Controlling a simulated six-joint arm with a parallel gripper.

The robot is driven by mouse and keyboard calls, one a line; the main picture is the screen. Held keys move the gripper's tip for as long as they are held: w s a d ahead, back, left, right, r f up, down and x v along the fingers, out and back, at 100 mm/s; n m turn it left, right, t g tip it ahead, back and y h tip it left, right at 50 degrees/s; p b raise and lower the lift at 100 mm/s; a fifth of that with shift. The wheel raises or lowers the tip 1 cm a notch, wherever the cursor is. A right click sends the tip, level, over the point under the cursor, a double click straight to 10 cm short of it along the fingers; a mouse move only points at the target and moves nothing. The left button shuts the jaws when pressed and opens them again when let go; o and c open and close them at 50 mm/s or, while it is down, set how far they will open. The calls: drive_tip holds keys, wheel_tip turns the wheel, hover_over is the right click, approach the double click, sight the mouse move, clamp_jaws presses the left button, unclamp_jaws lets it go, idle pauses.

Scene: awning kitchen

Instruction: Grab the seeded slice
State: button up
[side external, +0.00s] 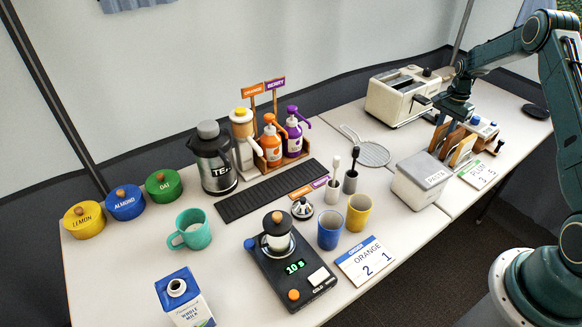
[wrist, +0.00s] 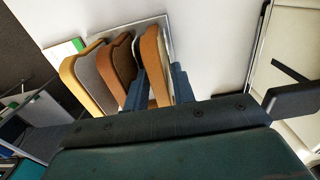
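Several bread slices stand on edge in a rack. In the wrist view they are a tan-crusted slice with a grey-brown face (wrist: 88,78), a darker brown slice (wrist: 118,66) and a light tan slice (wrist: 154,62). Seeds are too small to make out, so I cannot tell which is seeded. In the side view the slices (side external: 460,150) stand below my gripper (side external: 446,118). My gripper (wrist: 162,82) points down with its fingers either side of the light tan slice; a gap shows at the right finger. The lower part of that slice is hidden.
A cream toaster (side external: 400,95) stands just left of my gripper. A round strainer (side external: 372,153) lies left. Cups, bottles and a scale crowd the left table.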

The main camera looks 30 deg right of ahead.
idle(0.3)
drive_tip(key=c, duration=0.5)
drive_tip(key=shift+c, duration=0.2)
drive_tip(key=shift+r, duration=0.15)
wheel_tip(320, 180, up, 20)
idle(0.4)
idle(0.4)
